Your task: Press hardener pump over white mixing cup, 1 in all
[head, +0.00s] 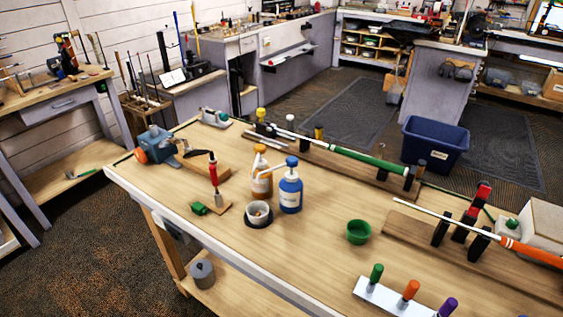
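The white mixing cup (257,210) stands upright on a round black base on the workbench, with a little amber or brown stuff visible inside. Two pump bottles stand close behind it. One is an amber bottle (262,186) with a pale orange pump head. The other is a blue bottle (290,195) with a blue pump head, just right of the cup. Both have white labels too small to read, so I cannot tell which one is the hardener. The pump spouts overlap in this view. Neither of my grippers is in view.
A red-handled clamp (213,178) stands left of the cup near a small green item (198,209). A green bowl (359,232) lies to the right. Golf clubs rest in holders behind and right. A rack with coloured handles (392,299) is at the front. Bench (300,250) is clear between.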

